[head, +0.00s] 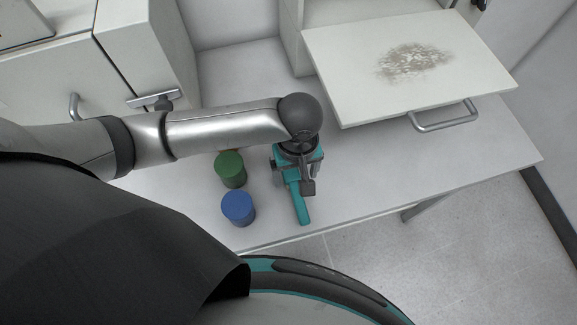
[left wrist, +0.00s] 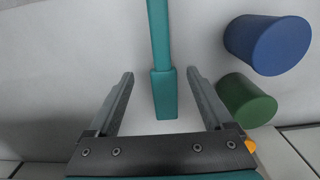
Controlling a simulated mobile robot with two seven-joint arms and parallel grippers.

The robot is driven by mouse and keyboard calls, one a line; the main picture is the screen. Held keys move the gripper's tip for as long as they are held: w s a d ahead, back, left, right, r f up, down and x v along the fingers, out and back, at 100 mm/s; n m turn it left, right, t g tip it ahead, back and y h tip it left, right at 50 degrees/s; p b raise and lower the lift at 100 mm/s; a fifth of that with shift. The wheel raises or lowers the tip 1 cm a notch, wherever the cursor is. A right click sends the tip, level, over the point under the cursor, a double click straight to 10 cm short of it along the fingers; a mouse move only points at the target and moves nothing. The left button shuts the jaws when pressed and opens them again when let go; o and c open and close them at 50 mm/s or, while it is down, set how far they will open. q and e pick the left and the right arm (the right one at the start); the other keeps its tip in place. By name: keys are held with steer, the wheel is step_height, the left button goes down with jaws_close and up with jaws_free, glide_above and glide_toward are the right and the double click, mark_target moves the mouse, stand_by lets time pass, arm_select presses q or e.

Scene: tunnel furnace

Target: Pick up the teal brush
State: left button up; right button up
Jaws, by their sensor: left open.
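The teal brush (head: 302,207) lies on the white table near its front edge, its long part pointing toward the bottom of the head view. My left gripper (head: 295,184) is above it, open, and hides its far part. In the left wrist view the brush (left wrist: 164,95) shows as a narrow teal bar with a thicker block, which lies between the two spread fingers of the gripper (left wrist: 160,75). Gaps show on both sides of the block. My right gripper is not in view.
A green cylinder (head: 230,169) and a blue cylinder (head: 238,208) stand left of the brush. A bit of something orange (left wrist: 249,144) shows beside the green one. An open furnace door (head: 350,105) with a stained face and handle juts over the table at the back right.

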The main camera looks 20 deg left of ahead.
mark_target(293, 182)
arm_select(q)
steer(key=f, duration=0.3)
steer(key=f+b, duration=0.1)
steer(key=shift+a+f, duration=0.25)
steer(key=shift+f, duration=0.1)
jaws_close()
stand_by(0.4)
